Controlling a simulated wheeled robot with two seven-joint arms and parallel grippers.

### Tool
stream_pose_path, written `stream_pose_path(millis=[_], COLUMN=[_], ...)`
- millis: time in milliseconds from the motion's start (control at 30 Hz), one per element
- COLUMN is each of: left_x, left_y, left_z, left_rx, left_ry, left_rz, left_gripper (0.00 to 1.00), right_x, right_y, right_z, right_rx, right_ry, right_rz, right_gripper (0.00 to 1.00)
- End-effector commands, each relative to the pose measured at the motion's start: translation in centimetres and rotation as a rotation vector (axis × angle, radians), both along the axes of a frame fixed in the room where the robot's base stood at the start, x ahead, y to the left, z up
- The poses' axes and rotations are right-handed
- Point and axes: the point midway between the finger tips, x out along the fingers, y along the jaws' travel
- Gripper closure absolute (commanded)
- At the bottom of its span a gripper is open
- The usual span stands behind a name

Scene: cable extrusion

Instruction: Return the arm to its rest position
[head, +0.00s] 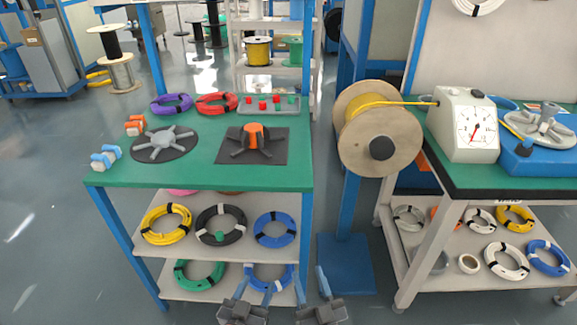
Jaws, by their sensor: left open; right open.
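My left gripper (254,291) is low at the bottom edge of the head view, in front of the left workbench's lower shelf. Its two blue-grey fingers are apart with nothing between them. My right gripper (310,286) is just to its right, also low, near the bench's front right leg. Its fingers are spread and empty. Both grippers are apart from each other and look clear of the bench top. The rest of both arms is outside the view.
The green-topped bench (205,176) holds coils, a grey spoked disc (165,145) and an orange-centred fixture (252,140). Its shelves hold more coils. A large yellow-cable spool (350,135) stands between it and the right bench, which bears a dial gauge (473,125). Floor is clear at left.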

Motion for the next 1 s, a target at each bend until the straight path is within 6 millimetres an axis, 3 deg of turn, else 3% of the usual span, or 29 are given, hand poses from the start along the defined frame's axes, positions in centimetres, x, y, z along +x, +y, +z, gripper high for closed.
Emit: stream_pose_path(millis=[200, 533, 800, 1000], left_x=[0.1, -0.4, -0.8, -0.5], left_y=[-1.6, -2.7, -3.2, -3.0], left_z=[2.4, 4.4, 5.5, 5.6], left_rx=[-0.069, -0.132, -0.161, -0.139], left_ry=[-0.181, -0.338, -0.407, -0.337], left_rz=[-0.009, -0.015, -0.017, -0.017], left_gripper=[0.47, 0.47, 0.47, 0.47], right_x=[0.0, 0.0, 0.0, 0.3], right_y=[0.0, 0.0, 0.0, -0.1], right_z=[0.0, 0.0, 0.2, 0.4], right_rx=[0.0, 0.0, -0.002, -0.023], right_ry=[0.0, 0.0, 0.005, 0.072], right_rz=[0.0, 0.0, 0.0, 0.001], right_gripper=[0.56, 0.56, 0.56, 0.56])
